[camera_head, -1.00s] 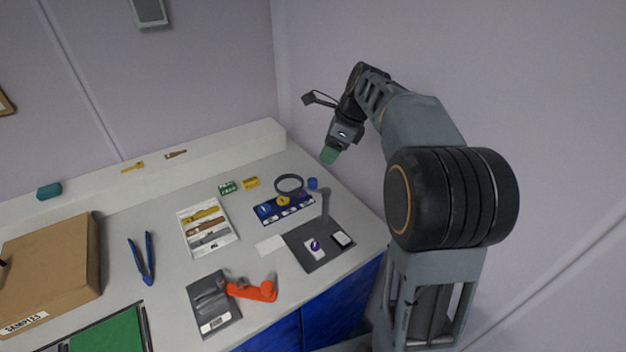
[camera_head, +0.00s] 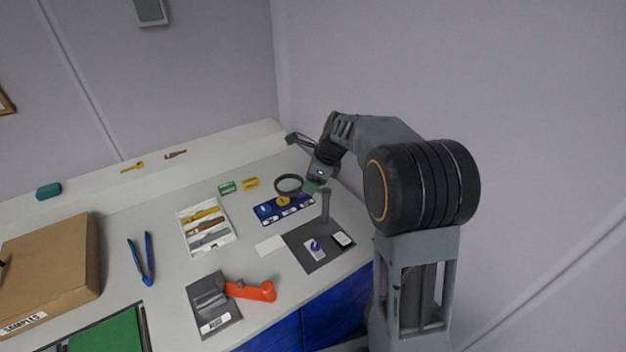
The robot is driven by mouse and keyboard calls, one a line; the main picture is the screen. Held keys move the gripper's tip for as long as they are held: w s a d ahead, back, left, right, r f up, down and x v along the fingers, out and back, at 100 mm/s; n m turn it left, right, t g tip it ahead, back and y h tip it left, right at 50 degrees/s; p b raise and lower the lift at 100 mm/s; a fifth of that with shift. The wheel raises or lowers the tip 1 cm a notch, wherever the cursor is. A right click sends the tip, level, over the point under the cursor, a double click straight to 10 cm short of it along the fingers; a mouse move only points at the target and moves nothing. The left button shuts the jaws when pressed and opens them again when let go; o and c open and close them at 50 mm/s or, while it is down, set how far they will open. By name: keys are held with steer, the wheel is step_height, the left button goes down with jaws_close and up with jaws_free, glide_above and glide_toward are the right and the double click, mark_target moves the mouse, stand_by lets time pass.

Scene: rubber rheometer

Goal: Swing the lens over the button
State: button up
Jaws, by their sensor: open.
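The lens (camera_head: 289,177), a round glass in a dark ring, stands at the back right of the bench, over the far edge of a blue tray. A grey post (camera_head: 325,205) rises just right of it, on or beside a dark mat. On that mat lies a white card with a purple round piece (camera_head: 314,246), which may be the button.
The blue tray (camera_head: 257,213) holds small round pieces. A dark mat (camera_head: 316,263) also carries a black-and-white item (camera_head: 342,239). An orange tool (camera_head: 250,291), a white tray of samples (camera_head: 228,245), blue tongs (camera_head: 141,263) and a cardboard box (camera_head: 88,262) stand further left. A wall rises close behind the bench.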

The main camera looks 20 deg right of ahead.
jaws_close()
stand_by(0.5)
steer(key=shift+s+r, duration=0.1)
steer(key=n+p, duration=0.1)
steer(key=n+g+p, duration=0.1)
steer(key=s+n+p, duration=0.1)
steer(key=n, duration=0.1)
steer(key=shift+s+a+r+g+y, duration=0.1)
steer(key=shift+a+g+y, duration=0.15)
steer(key=shift+g+y, duration=0.05)
steer(key=shift+s+d+n+g+h+p, duration=0.3)
steer(key=shift+s+n+g+p, duration=0.4)
steer(key=shift+n, duration=1.5)
steer(key=shift+s+d+n+g+h+p, duration=0.2)
steer(key=shift+s+n+g+h+p, duration=0.4)
steer(key=shift+n, duration=1.6)
steer(key=shift+s+d+n+g+h+p, duration=0.25)
steer(key=shift+s+n+g+p, duration=0.5)
steer(key=shift+n, duration=1.45)
steer(key=shift+w, duration=0.1)
